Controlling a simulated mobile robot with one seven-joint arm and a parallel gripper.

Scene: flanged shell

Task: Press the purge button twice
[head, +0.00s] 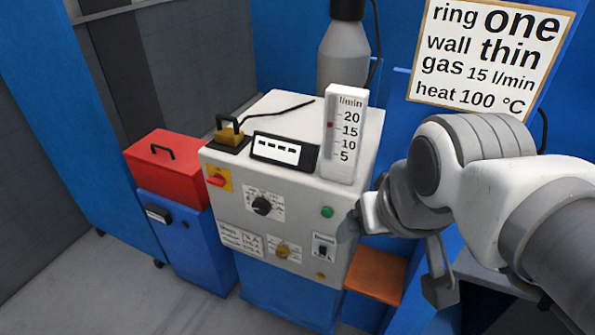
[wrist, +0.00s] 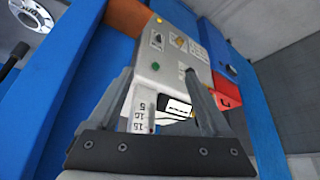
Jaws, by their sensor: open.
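The grey-white control cabinet (head: 300,215) has a green round button (head: 327,211) at the upper right of its front and a small yellow button (head: 320,274) near the lower right. I cannot read a label naming either as purge. In the wrist view, the green button (wrist: 181,74) shows between the fingers, and the yellow button (wrist: 159,19) is farther up. My gripper (head: 398,250) is right of the cabinet, partly covered by my own arm. In the wrist view my gripper (wrist: 160,75) is open and empty, its fingers spread apart. Contact with the cabinet cannot be told.
A flow gauge (head: 345,135) and a display (head: 284,150) stand on the cabinet. A red switch (head: 217,180), a black dial (head: 262,206) and a rocker switch (head: 323,247) are on its front. A red box (head: 170,170) stands left, an orange shelf (head: 376,275) lower right.

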